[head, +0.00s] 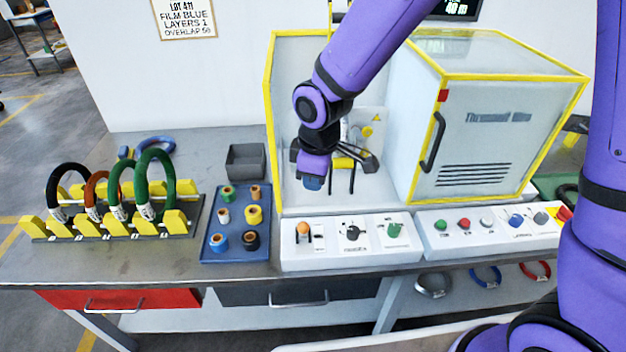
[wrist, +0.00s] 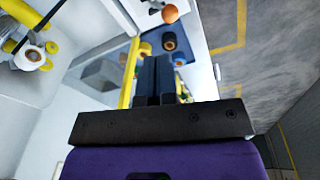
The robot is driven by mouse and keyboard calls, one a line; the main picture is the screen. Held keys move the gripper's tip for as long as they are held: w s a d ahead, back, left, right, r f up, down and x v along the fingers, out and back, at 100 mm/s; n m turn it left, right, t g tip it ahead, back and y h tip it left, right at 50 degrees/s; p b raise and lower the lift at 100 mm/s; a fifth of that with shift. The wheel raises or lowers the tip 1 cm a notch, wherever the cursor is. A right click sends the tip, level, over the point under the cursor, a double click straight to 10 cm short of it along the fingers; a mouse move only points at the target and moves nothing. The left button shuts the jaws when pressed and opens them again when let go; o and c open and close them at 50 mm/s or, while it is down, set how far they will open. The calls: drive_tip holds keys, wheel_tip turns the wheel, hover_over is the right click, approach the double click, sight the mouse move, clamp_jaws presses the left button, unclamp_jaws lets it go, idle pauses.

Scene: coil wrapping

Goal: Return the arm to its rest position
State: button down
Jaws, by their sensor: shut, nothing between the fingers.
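My purple arm reaches in from the upper right of the head view. My gripper (head: 313,183) points down in front of the open bay of the wrapping machine (head: 300,85), above the control panel (head: 345,243). Its fingers also show in the wrist view (wrist: 155,78), shut together with nothing between them. In the wrist view, a white roll with a yellow part (wrist: 33,57) shows at the upper left, apart from the fingers. Part of the bay behind the wrist is hidden in the head view.
A rack (head: 120,236) with several upright coils stands at the left. A blue tray (head: 238,252) of small rolls and a grey bin (head: 246,161) lie left of the machine. The machine's yellow-edged frame is close to my arm. A second button panel (head: 490,228) is at right.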

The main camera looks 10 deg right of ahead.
drive_tip(key=s+d+r+m+t, duration=0.35)
drive_tip(key=d+r+m, duration=0.35)
drive_tip(key=d+r, duration=0.85)
drive_tip(key=s+d+r+m, duration=0.3)
drive_tip(key=s+d+r, duration=0.1)
drive_tip(key=s, duration=0.3)
drive_tip(key=s+d+r+m, duration=0.4)
drive_tip(key=s+d, duration=0.1)
drive_tip(key=s, duration=0.2)
drive_tip(key=shift+d+r+t+h, duration=0.15)
drive_tip(key=shift+d+t+h, duration=0.15)
drive_tip(key=shift+t+h, duration=0.15)
